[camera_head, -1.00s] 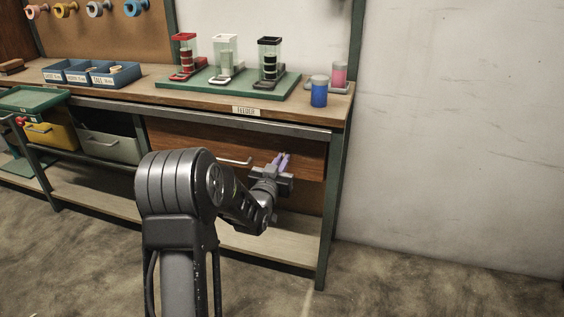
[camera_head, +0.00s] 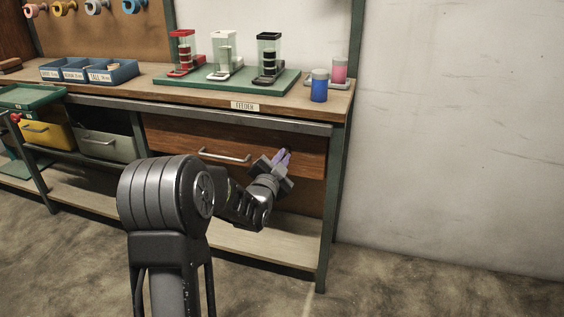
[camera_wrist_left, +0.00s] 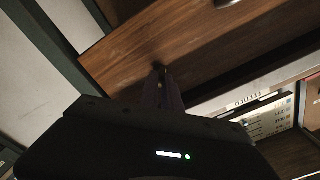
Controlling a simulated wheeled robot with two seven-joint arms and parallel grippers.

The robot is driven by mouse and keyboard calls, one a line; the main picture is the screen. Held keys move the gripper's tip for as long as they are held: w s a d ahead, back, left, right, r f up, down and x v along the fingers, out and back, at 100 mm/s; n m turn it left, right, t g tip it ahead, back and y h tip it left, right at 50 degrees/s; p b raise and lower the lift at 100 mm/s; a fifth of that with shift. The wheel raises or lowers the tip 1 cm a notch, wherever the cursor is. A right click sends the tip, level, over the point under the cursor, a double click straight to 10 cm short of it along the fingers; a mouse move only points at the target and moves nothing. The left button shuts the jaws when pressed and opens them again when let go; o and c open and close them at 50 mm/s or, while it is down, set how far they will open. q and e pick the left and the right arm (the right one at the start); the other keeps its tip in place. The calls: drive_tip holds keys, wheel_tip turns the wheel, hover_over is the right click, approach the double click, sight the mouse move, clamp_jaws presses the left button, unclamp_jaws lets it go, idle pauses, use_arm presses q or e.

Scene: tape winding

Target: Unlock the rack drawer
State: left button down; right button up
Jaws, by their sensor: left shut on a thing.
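The wooden rack drawer (camera_head: 185,144) with its metal bar handle (camera_head: 225,156) sits flush under the bench top and looks closed. My left gripper (camera_head: 284,157) is at the right part of the drawer front, right of the handle, with its body tilted. Its purple fingers are shut on a small dark thing at the drawer face, probably the key in the lock. The wrist view shows the fingertips (camera_wrist_left: 163,84) together against the wood of the drawer (camera_wrist_left: 165,45); the key and lock are mostly hidden between them. My right gripper is not in view.
A bench leg (camera_head: 331,215) stands just right of the drawer. A lower shelf (camera_head: 235,242) lies below.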

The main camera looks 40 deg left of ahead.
use_arm(q)
drive_tip(key=m+b, duration=0.1)
drive_tip(key=m, duration=0.8)
drive_tip(key=shift+d+f, duration=0.1)
drive_tip(key=shift+m, duration=0.3)
drive_tip(key=c, duration=1.6)
unclamp_jaws()
drive_tip(key=shift+o, duration=0.2)
drive_tip(key=p+v, duration=0.2)
drive_tip(key=v, duration=0.5)
drive_tip(key=shift+s+d, duration=0.15)
drive_tip(key=shift+s, duration=0.25)
